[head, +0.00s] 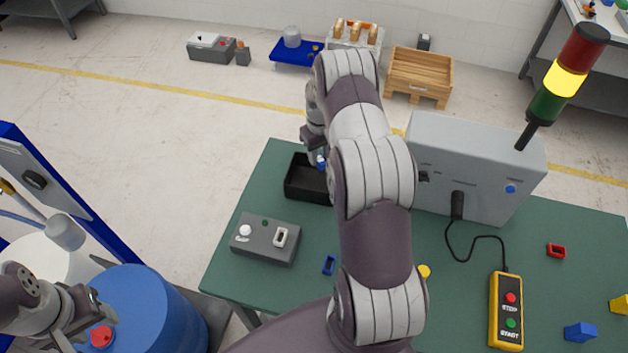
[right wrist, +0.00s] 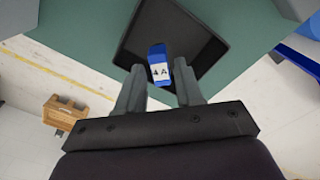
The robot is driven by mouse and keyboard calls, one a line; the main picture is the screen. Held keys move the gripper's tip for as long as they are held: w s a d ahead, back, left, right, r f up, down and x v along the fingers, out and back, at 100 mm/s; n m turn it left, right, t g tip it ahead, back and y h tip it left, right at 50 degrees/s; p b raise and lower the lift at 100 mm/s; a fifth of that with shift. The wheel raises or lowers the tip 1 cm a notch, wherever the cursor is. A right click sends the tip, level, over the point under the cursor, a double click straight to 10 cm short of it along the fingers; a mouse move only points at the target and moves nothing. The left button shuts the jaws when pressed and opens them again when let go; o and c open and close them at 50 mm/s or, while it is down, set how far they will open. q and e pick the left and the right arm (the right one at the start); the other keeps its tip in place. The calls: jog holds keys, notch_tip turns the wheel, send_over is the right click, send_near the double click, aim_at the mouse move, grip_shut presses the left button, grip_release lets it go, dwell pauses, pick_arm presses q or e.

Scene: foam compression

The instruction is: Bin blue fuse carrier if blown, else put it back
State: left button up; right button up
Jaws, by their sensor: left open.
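The blue fuse carrier (right wrist: 159,62) has a white label reading "4 A". In the right wrist view it shows between and beyond the fingertips of my right gripper (right wrist: 159,68), with a gap on each side. The black open bin (head: 297,190) lies beneath; it also shows in the right wrist view (right wrist: 205,48). I cannot tell whether the carrier touches the bin floor. In the head view my right arm partly hides the bin, and only a bit of blue (head: 321,163) shows there. My left gripper (head: 96,314) is open and empty, over the blue drum at the lower left.
A grey box with a white knob and white slot (head: 265,240) and a blue rectangular ring (head: 328,265) sit on the green table (head: 245,205). A large grey cabinet (head: 470,165), signal tower (head: 565,75), pendant (head: 507,310), red ring (head: 556,251) and blue block (head: 580,332) are at right.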

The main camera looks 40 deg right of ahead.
jog(key=shift+o, duration=0.7)
jog(key=shift+s+a+r, duration=0.15)
jog(key=shift+s, duration=0.05)
jog(key=shift+w+d+f, duration=0.2)
jog(key=shift+w+d, duration=0.05)
jog(key=shift+w, duration=0.05)
jog(key=shift+w+r, duration=0.1)
jog(key=shift+r, duration=0.05)
notch_tip(320, 180, up, 13)
jog(key=b, duration=0.2)
jog(key=shift+s+a+f, duration=0.15)
jog(key=shift+s+f, duration=0.05)
jog(key=shift+s, duration=0.15)
jog(key=shift+w, duration=0.1)
jog(key=shift+f, duration=0.1)
